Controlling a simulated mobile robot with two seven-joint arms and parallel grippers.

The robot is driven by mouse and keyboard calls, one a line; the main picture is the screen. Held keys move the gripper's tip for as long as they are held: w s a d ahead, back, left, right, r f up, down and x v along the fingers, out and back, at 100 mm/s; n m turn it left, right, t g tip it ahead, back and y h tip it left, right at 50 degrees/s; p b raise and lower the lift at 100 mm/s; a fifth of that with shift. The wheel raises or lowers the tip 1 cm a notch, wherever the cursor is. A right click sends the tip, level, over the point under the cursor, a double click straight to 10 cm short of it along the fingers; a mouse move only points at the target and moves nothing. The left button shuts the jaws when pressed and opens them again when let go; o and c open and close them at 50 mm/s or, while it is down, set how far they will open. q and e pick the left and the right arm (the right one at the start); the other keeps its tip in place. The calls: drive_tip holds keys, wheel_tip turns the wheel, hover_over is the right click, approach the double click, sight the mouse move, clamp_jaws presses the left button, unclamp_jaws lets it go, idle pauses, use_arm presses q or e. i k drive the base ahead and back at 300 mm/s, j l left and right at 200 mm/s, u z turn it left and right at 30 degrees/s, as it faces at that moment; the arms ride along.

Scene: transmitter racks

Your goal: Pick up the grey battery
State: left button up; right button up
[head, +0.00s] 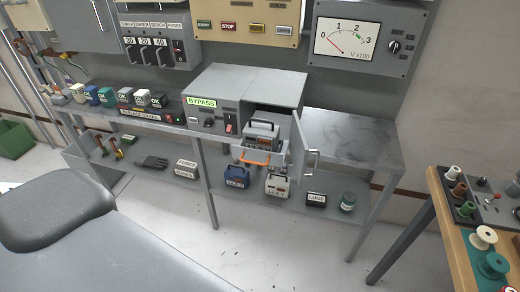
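A box-shaped battery (262,132), grey with a dark handle on top, sits in the open bay of the grey BYPASS cabinet (245,90). An orange handle (257,157) is at the front of that bay. The bay's door (298,150) stands open to the right. On the lower shelf below are a blue battery (236,179) and a pale grey or cream battery (277,186), both upright with top handles. I cannot tell from the colours alone which one is meant. Neither of my grippers is in view.
The grey bench (355,140) has a bare top right of the cabinet. Its lower shelf holds a FUSES box (187,168), a LUGS box (315,199) and a jar (348,201). A wooden table (455,245) with spools stands at right.

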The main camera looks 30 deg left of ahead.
sight(252, 132)
drive_tip(key=j+z, duration=0.25)
drive_tip(key=j, duration=0.5)
drive_tip(key=j+z, duration=0.2)
drive_tip(key=j, duration=0.6)
drive_tip(key=k+j+z, duration=0.1)
drive_tip(key=j+z, duration=0.15)
drive_tip(key=j, duration=0.5)
